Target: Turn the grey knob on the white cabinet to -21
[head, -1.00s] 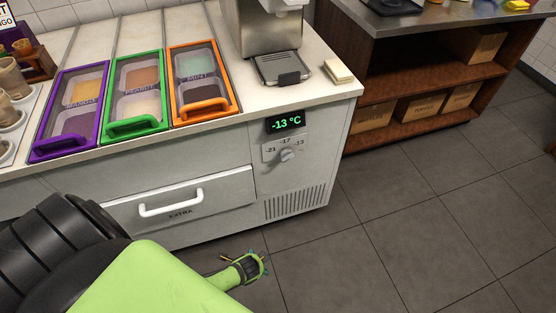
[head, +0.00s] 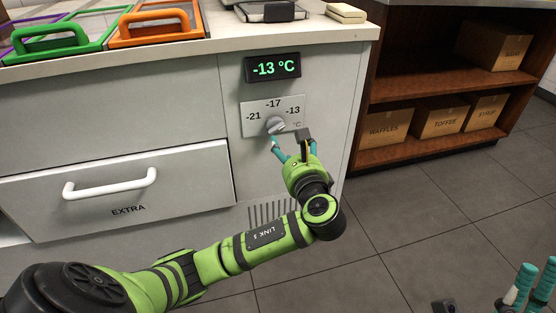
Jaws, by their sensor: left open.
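The grey knob (head: 275,125) is on a light dial plate (head: 259,108) on the front of the white cabinet (head: 190,120). The plate is marked -21 at left, -17 at top and -13 at right. The knob appears turned toward -13, and the display (head: 272,67) above reads -13 °C. My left gripper (head: 290,142) is open just below and to the right of the knob. One fingertip is close beneath the knob; contact cannot be told. Part of my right gripper (head: 533,283) shows at the bottom right corner, far from the knob; its jaw state is unclear.
The EXTRA drawer (head: 110,187) with a white handle is shut left of the dial. Vents (head: 268,212) lie below the dial. Green (head: 62,32) and orange (head: 158,24) lidded bins are on the countertop. A brown shelf (head: 420,140) with boxes stands at right, with open floor before it.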

